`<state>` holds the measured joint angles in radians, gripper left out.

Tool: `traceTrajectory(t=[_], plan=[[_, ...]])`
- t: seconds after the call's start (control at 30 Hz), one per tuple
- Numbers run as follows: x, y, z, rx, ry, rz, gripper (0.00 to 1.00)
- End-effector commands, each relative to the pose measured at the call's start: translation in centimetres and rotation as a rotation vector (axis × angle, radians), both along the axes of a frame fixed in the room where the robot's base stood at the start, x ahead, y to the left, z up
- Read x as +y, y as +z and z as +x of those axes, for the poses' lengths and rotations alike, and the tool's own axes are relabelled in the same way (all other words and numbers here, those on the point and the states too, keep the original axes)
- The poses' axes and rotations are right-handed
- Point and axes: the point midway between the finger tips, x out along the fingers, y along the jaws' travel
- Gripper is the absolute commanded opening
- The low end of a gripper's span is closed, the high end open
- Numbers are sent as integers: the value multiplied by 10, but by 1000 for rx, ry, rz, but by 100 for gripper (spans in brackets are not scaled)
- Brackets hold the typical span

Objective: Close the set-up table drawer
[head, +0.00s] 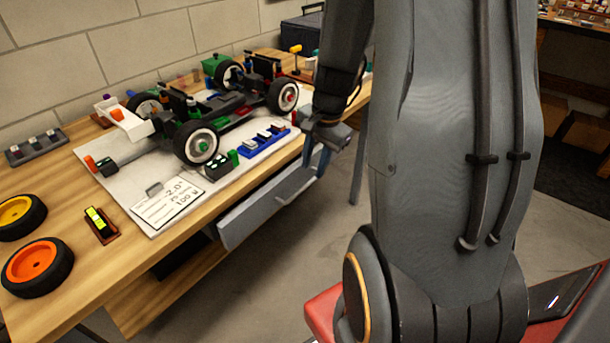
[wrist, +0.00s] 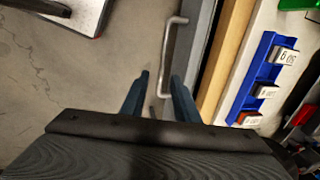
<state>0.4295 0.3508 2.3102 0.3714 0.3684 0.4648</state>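The set-up table (head: 190,255) has a wooden top. Its grey drawer (head: 250,212) is under the front edge, and the drawer front appears to stand a little out from that edge. In the wrist view the drawer front (wrist: 197,40) runs beside the wooden table edge, with a dark strip between them. A metal bar handle (wrist: 168,50) is on the front. My gripper (head: 317,170) is at the drawer's far end in the head view. In the wrist view its two fingers (wrist: 160,76) are apart, with the handle's lower end between them; I cannot tell whether they touch it.
An RC car chassis (head: 235,112) rests on a white board on the table. A blue tray (head: 262,142) lies near the table's front edge. Loose wheels (head: 38,262) lie at the left. A red surface (head: 322,310) is low beside my arm. Bare floor (head: 290,260) lies before the drawer.

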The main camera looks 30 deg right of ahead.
Motion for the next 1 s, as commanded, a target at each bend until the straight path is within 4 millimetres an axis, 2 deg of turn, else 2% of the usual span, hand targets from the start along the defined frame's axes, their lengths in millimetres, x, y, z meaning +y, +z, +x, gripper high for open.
traceTrajectory(t=[0.1, 0.3, 0.5, 0.73, 0.77, 0.9, 1.0], plan=[[11, -22, 6, 4, 19, 1, 28], [15, -48, 12, 1, 24, 1, 28], [15, -58, 14, 0, 22, -1, 28], [14, -59, 14, -1, 21, -2, 28], [14, -59, 14, -1, 21, -2, 26], [13, -59, 14, -1, 20, -2, 3], [13, -59, 14, -1, 20, -2, 0]])
